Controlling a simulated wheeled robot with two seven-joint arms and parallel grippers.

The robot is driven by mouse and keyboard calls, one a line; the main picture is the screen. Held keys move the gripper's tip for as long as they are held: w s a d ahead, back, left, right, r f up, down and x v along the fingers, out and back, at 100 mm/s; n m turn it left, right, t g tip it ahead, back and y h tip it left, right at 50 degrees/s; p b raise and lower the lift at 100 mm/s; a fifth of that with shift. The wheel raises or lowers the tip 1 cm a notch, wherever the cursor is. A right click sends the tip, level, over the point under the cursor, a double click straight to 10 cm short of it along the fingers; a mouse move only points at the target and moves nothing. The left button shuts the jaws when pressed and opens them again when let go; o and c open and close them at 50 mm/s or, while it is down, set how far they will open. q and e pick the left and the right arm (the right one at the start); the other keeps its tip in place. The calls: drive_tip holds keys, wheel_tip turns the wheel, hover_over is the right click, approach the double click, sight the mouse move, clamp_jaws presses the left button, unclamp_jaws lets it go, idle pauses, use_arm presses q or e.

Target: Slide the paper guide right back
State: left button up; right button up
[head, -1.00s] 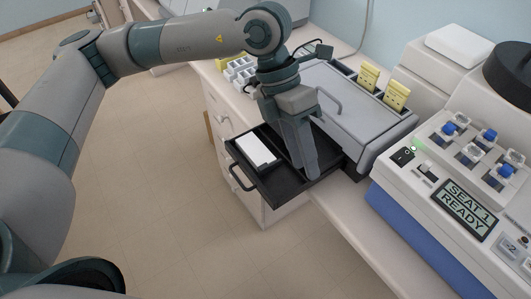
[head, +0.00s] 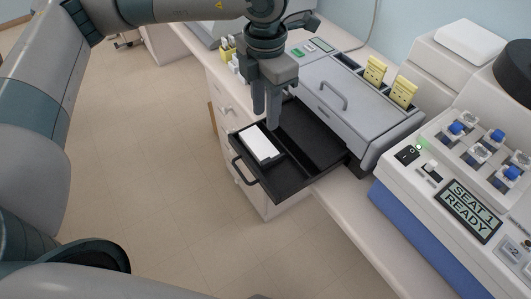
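The black tray (head: 266,192) is pulled out from the grey printer-like machine (head: 336,98). A stack of white paper (head: 259,144) lies in its left part. A dark guide (head: 279,158) appears to stand along the right side of the paper, close to it; black on black makes its outline hard to read. My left gripper (head: 266,118) points down over the back of the tray, behind the paper. Its two fingers look close together, with nothing seen between them, and partly hide the tray's back edge. My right gripper is not in view.
The tray's right part (head: 314,148) is bare. Yellow cassettes (head: 375,70) stand in slots behind the machine's lid. A white instrument (head: 412,178) with a "SEAT 1 READY" display stands to the right. Open floor lies in front of the tray.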

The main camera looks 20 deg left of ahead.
sight(265, 161)
use_arm(q)
wheel_tip(265, 161, down, 15)
drive_tip(key=p, duration=0.6)
drive_tip(key=shift+f, duration=0.7)
clamp_jaws()
